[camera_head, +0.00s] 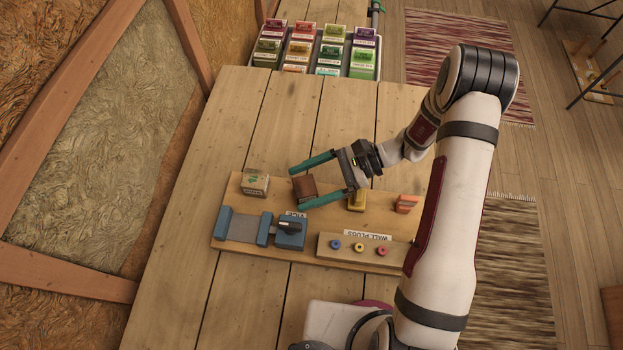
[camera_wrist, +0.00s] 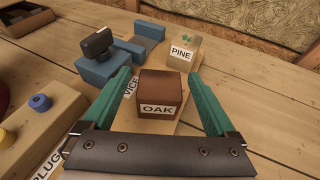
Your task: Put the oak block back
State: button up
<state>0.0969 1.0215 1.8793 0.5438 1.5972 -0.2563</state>
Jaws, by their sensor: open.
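In the wrist view, my gripper (camera_wrist: 159,73) shows gaps between the block and both fingers. The block's underside is hidden.
The pale pine block (camera_head: 254,184) and blue vice (camera_head: 288,230) stand nearby on the board. Bare table lies behind.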

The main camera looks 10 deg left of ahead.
jog(key=v, duration=1.2)
jog(key=s+d+r+n+t+h, duration=0.1)
jog(key=s+r+n+h, duration=0.3)
jog(key=s, duration=0.6)
jog(key=s+d+r+n+t+h, duration=0.1)
jog(key=s+r+n+t+h, duration=0.3)
jog(key=s+r+h, duration=0.3)
jog(key=s+r, duration=0.1)
jog(key=s, duration=0.2)
jog(key=shift+r, duration=0.4)
